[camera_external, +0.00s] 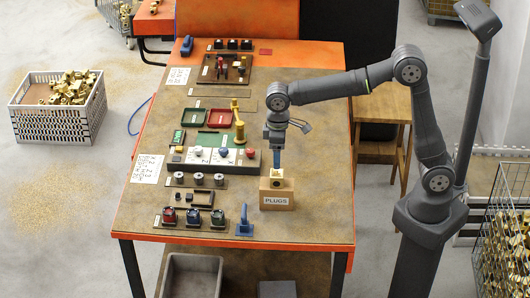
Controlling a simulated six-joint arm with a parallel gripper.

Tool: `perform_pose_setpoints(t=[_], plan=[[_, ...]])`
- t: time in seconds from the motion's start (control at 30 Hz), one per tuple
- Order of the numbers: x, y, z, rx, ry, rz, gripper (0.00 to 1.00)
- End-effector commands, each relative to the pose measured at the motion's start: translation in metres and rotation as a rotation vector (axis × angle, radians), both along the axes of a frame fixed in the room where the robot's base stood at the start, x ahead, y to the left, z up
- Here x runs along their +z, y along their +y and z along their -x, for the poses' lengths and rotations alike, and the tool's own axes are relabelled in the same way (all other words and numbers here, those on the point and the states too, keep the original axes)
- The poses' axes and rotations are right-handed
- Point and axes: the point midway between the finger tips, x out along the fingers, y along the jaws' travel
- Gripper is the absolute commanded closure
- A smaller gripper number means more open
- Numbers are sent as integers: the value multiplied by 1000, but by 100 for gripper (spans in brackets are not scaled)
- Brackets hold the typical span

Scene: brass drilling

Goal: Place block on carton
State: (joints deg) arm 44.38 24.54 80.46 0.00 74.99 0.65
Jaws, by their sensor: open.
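The carton (277,201) is a small brown box labelled PLUGS on the right front part of the table. A pale yellow, brass-like block (277,182) rests on top of it, with a dark hole in its front face. My gripper (277,172) points straight down directly above the block. Its fingers are open and reach close to the block's top; whether they touch it cannot be told at this size.
The table (318,224) has free room right of the carton. A blue tool (244,221) stands left of it, beside several dark holders. A white crate (58,108) sits on the floor.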

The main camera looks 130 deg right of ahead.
Motion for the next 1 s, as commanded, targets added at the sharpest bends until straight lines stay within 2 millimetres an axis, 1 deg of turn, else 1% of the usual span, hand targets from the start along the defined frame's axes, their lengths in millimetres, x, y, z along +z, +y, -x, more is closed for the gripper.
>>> perform_pose_setpoints(t=[0.03,0.1,0.23,0.37,0.63,0.73,0.83,1.0], plan=[[9,0,0,0,-3,3,33],[18,0,0,0,-2,2,33],[28,0,0,0,-1,1,33],[31,0,0,0,0,0,33],[30,0,0,0,0,0,33],[24,0,0,0,1,-1,33],[12,0,0,0,2,-2,33],[-19,0,0,0,4,-4,33]])
